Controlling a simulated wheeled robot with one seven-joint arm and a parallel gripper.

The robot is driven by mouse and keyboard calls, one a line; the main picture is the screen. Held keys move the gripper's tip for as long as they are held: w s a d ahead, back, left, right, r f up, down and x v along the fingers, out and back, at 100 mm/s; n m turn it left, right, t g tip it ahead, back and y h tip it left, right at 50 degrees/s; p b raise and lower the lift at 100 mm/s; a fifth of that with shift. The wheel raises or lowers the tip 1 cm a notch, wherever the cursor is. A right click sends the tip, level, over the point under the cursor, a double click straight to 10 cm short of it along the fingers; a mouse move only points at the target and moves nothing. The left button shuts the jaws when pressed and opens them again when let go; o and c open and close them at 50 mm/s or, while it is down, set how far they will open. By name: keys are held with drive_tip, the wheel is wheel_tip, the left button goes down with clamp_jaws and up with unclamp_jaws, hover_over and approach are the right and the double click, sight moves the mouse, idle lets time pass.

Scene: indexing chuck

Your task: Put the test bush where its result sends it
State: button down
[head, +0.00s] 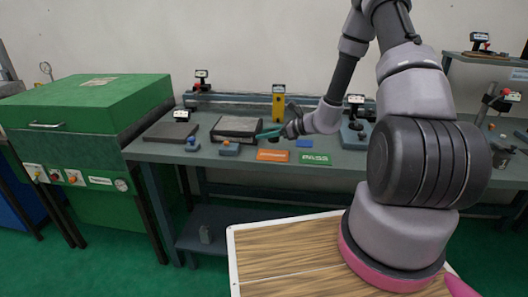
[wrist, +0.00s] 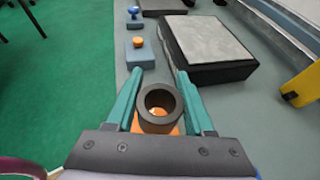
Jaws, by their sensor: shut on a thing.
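The test bush (wrist: 147,115), a dark hollow cylinder, stands upright between the teal fingers of my gripper (wrist: 159,82) in the wrist view. My gripper is shut on it, and orange shows through its bore and around its lower edge. In the head view my gripper (head: 266,133) is above the bench, just behind the orange plate (head: 272,156); the bush is not clear there. The green PASS plate (head: 315,159) lies right of the orange plate. The orange plate's lettering is too small to read surely. The height of the bush above the surface cannot be told.
A small block with an orange knob (head: 229,148) and a blue-knobbed one (head: 192,144) stand left of the orange plate. A grey slab (head: 238,126) lies behind. A yellow upright (head: 278,103) stands at the back. A green cabinet (head: 85,105) is at left.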

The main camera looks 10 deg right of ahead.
sight(266, 153)
drive_tip(key=shift+a+f, duration=0.1)
drive_tip(key=shift+f, duration=2.85)
drive_tip(key=shift+f, duration=0.1)
drive_tip(key=shift+c, duration=1.4)
unclamp_jaws()
